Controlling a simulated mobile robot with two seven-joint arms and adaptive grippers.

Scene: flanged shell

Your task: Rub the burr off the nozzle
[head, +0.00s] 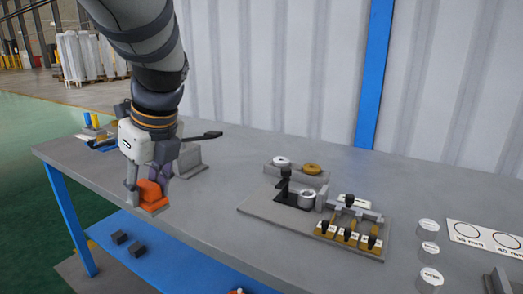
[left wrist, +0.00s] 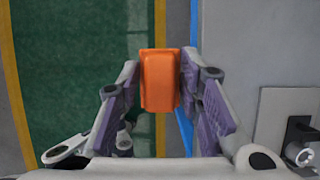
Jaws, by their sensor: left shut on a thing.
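My left gripper (head: 150,188) points down near the table's left front edge and is shut on an orange block (head: 149,192). In the left wrist view the block (left wrist: 159,80) sits between the two purple finger pads (left wrist: 158,95). Whether the block touches the table is hard to tell. A grey fixture plate (head: 262,213) lies mid-table. On it a short metallic ring-shaped part (head: 307,198), possibly the nozzle, stands beside a black clamp (head: 286,188). No burr can be made out at this size. My right gripper is not in view.
Brass blocks with black knobs (head: 348,237) stand at the plate's front right. White round labelled pieces (head: 429,250) and a white card with circles (head: 480,238) lie further right. A grey holder (head: 190,158) stands behind my gripper. The table (head: 225,215) is clear between gripper and plate.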

